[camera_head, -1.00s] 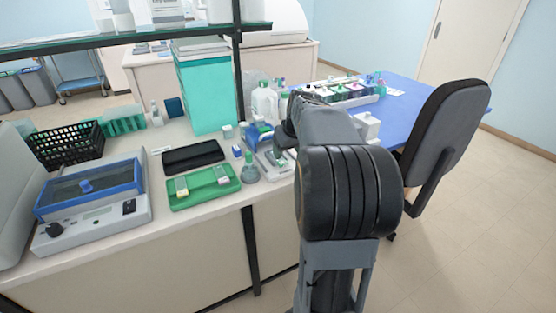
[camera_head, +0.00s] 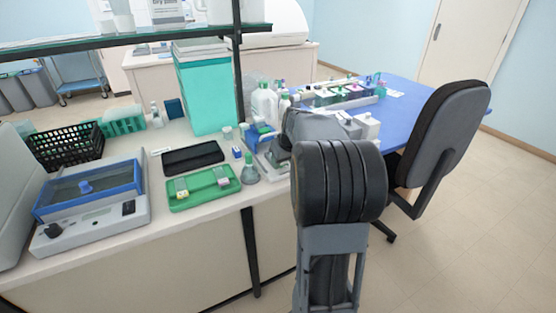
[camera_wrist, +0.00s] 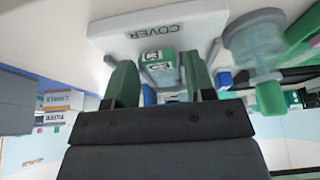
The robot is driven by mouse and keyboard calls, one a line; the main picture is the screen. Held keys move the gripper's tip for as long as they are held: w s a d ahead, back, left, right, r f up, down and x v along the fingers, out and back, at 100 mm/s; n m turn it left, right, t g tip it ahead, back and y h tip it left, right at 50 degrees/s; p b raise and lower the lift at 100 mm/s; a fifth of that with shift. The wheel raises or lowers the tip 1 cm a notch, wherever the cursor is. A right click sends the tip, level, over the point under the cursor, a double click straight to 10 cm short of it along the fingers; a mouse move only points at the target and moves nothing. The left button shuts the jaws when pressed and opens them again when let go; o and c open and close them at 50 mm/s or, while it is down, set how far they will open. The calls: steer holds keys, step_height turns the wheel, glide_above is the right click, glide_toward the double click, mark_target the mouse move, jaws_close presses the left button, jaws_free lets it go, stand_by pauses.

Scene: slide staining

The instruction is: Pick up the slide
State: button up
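In the wrist view, a slide (camera_wrist: 160,72) with a green and white end marked "C3" lies at a white plate (camera_wrist: 120,28) lettered "COVER". Its label shows twice, and I cannot tell whether that is one slide or two. My gripper (camera_wrist: 160,75) has its two green fingers apart, one on each side of the slide in the picture. The slide appears beyond the fingertips, and no contact is visible. In the head view, my arm hides the gripper and the slide. Part of the white station (camera_head: 271,172) shows beside the arm.
A clear flask (camera_head: 249,172) stands close to the station; a flask-like vessel (camera_wrist: 255,45) is near the right finger in the wrist view. A green tray (camera_head: 203,199) holds small blocks. A black case (camera_head: 193,157), bottles (camera_head: 264,103) and a shelf post stand nearby.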

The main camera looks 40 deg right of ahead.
steer(key=c, duration=0.7)
steer(key=shift+r, duration=0.1)
